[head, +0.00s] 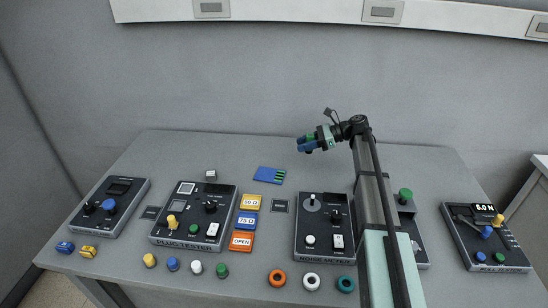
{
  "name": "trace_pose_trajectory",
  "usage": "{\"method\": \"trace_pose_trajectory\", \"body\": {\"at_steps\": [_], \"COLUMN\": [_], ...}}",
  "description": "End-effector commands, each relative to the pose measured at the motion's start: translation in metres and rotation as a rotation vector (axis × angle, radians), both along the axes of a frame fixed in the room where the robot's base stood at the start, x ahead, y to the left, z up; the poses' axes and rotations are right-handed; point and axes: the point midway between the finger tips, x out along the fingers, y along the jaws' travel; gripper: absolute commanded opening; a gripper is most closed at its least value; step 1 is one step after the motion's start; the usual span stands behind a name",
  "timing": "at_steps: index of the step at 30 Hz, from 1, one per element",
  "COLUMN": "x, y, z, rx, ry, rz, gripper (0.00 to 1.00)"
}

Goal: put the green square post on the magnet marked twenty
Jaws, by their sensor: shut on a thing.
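My gripper (306,144) is at the end of the arm, high above the back middle of the table, pointing left. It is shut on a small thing. A green patch (311,136) shows at the blue fingertips, but it is too small to tell whether it is the green square post. No separate green square post can be made out on the table. A short green peg (222,271) stands at the front, and it looks round. No magnet marked twenty can be read in this view; my arm covers part of the table at right.
The plug tester (170,240), a noise meter (312,253) and a box with a 5.0 display (480,258) stand on the table (400,160). Coloured rings (277,278), a blue card (269,175) and 50, 75 and OPEN blocks (248,220) lie between. The back middle is clear.

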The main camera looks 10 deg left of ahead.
Motion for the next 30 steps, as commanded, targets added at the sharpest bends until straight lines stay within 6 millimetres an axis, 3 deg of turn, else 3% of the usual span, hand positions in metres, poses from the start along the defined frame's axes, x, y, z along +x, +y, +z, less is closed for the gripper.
{"method": "trace_pose_trajectory", "body": {"at_steps": [4,8,17,30], "x": [-0.001,-0.006,-0.037,-0.112], "y": [0.006,0.028,0.131,0.276], "z": [0.004,0.005,0.011,0.022], "rx": [0.0,0.0,0.0,0.0], "ry": [0.001,0.001,0.0,0.0], "rz": [0.007,0.035,0.167,0.35], "gripper": [0.01,0.01,0.01,0.01]}}
